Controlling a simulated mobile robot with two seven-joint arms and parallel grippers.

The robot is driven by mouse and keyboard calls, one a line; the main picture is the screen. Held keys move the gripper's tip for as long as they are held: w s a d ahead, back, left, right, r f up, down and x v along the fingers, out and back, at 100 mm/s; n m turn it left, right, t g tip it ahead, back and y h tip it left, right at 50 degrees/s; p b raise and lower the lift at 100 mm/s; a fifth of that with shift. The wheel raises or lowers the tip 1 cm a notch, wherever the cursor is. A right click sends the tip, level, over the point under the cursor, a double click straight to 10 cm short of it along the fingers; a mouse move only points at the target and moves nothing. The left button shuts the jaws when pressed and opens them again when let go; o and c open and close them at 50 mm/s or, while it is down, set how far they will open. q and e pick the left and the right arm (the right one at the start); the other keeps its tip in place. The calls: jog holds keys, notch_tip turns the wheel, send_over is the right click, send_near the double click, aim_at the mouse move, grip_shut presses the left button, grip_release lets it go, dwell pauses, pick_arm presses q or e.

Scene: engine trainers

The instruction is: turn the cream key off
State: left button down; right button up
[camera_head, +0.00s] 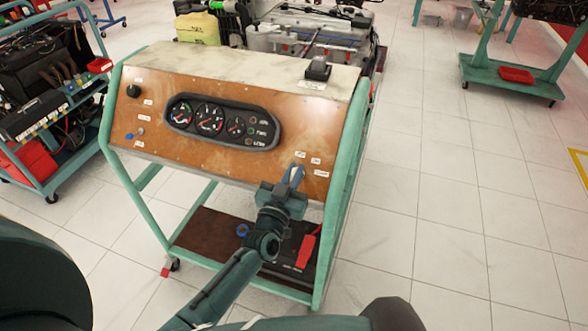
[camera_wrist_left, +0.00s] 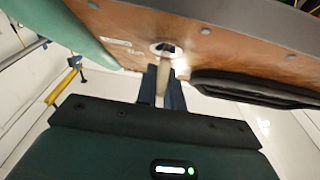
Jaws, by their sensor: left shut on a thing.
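The cream key (camera_wrist_left: 167,66) sits in a round lock on the orange-brown panel (camera_head: 160,95) of the engine trainer. In the head view the lock is at the panel's lower right, among small white labels. My left gripper (camera_head: 293,176) reaches up to it from below. In the left wrist view its two dark blue fingers (camera_wrist_left: 163,88) are shut on the key, one on each side. The fingers hide much of the key in the head view, and I cannot tell its exact angle. My right gripper is not in view.
A gauge cluster (camera_head: 222,122) is left of the lock, and a black knob (camera_head: 133,91) is at the far left. A black lever box (camera_head: 318,69) stands on top. A battery with a red cover (camera_head: 306,250) lies on the lower shelf. Open tiled floor is to the right.

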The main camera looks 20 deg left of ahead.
pick_arm(q)
jog(key=shift+n+y, duration=0.5)
jog(key=c, duration=1.5)
grip_release()
jog(key=shift+s, duration=0.1)
jog(key=s, duration=0.4)
jog(key=s+f, duration=0.1)
jog(key=s, duration=0.3)
jog(key=s+b, duration=0.1)
jog(key=s, duration=0.4)
jog(key=shift+a+f, duration=0.15)
jog(key=shift+f, duration=0.2)
jog(key=s+f+m+g+h, duration=0.1)
jog(key=s+f+g, duration=0.2)
jog(key=s, duration=0.1)
jog(key=s+d+f+m+g, duration=0.1)
jog(key=s+f+g, duration=0.2)
jog(key=s+f, duration=0.1)
jog(key=s+f+g+h, duration=0.1)
jog(key=s+f+g, duration=0.2)
jog(key=s, duration=0.1)
jog(key=shift+s+d+f+m+h, duration=0.15)
jog(key=shift+s+d+m+h, duration=0.15)
jog(key=shift+m, duration=0.1)
